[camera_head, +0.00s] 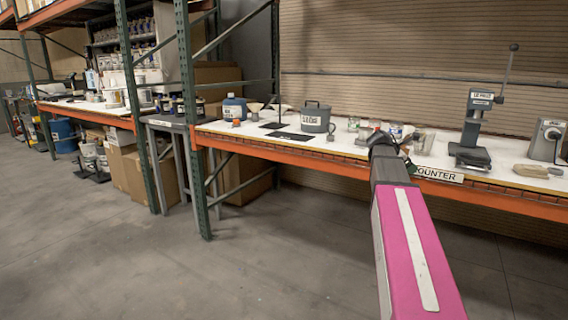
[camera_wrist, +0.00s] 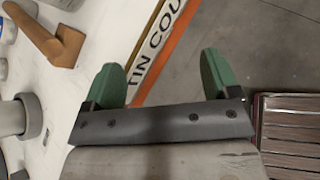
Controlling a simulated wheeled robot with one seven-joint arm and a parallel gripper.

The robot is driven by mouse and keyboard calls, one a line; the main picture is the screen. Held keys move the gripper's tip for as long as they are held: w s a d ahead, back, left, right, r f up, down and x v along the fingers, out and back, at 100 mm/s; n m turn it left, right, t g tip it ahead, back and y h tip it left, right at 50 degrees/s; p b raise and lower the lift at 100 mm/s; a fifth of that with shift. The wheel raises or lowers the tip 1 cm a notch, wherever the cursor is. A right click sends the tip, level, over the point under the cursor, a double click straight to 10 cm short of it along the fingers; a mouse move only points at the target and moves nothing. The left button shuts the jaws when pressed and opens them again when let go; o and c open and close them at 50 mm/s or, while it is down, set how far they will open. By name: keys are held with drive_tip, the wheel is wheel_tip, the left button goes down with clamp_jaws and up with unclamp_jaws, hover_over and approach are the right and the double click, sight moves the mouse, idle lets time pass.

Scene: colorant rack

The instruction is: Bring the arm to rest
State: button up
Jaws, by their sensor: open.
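My pink and grey arm reaches out over the front edge of the tin counter in the head view. My gripper (camera_wrist: 161,58) has two green fingers, set wide apart with nothing between them in the wrist view. Below the fingers show the counter's orange edge, its "TIN COUNTER" label (camera_wrist: 163,32) and grey floor. In the head view the gripper is small and partly hidden behind my arm's dark end, near that label (camera_head: 440,174). The white counter top (camera_head: 345,148) lies beside it; I cannot tell the height of the gripper above it.
An orange-brown angled piece (camera_wrist: 52,36) and a grey round thing (camera_wrist: 31,114) lie left of the fingers. The floor in front (camera_head: 270,255) is clear.

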drive_tip(key=s+a+f+m+g+y, duration=0.1)
drive_tip(key=s+a+f+m+y, duration=0.25)
drive_tip(key=a+f, duration=0.55)
drive_tip(key=s+a+f+m+y, duration=0.2)
drive_tip(key=s+a+f+m, duration=0.25)
drive_tip(key=f, duration=0.85)
drive_tip(key=s+a+f+m+g+y, duration=0.2)
drive_tip(key=s+a+f+m+y, duration=0.3)
drive_tip(key=s+a+f+m, duration=0.4)
drive_tip(key=s+a+f, duration=0.4)
drive_tip(key=a+f, duration=0.1)
drive_tip(key=shift+a+f+m, duration=0.3)
drive_tip(key=shift+a+f, duration=0.05)
drive_tip(key=shift+a, duration=0.05)
drive_tip(key=shift+s, duration=0.1)
